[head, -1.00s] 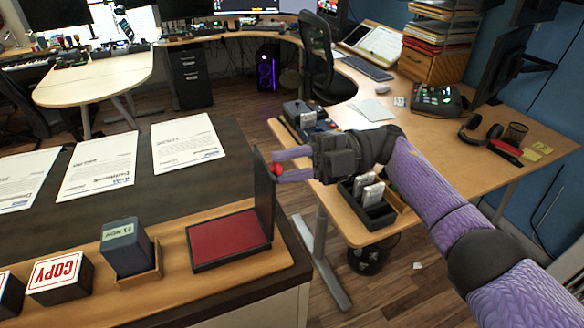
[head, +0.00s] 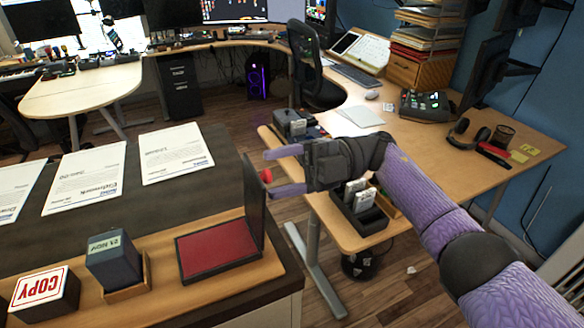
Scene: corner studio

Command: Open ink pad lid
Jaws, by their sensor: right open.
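The ink pad (head: 217,246) lies on the wooden strip at the front of the near counter, its red pad face exposed. Its dark lid (head: 254,217) stands about upright along the pad's right edge. A small red knob (head: 266,176) shows at the lid's upper right side. My right gripper (head: 275,172) comes in from the right, open, with its two purple fingers pointing left at the lid's top. The knob lies between the fingertips, and I cannot tell whether a finger touches the lid. My left gripper is not in view.
A COPY stamp block (head: 44,292) and a date stamp (head: 115,259) in a wooden holder stand left of the pad. Paper sheets (head: 175,153) lie on the dark counter. A desk (head: 440,150) with a black organizer (head: 358,208) is beyond my arm.

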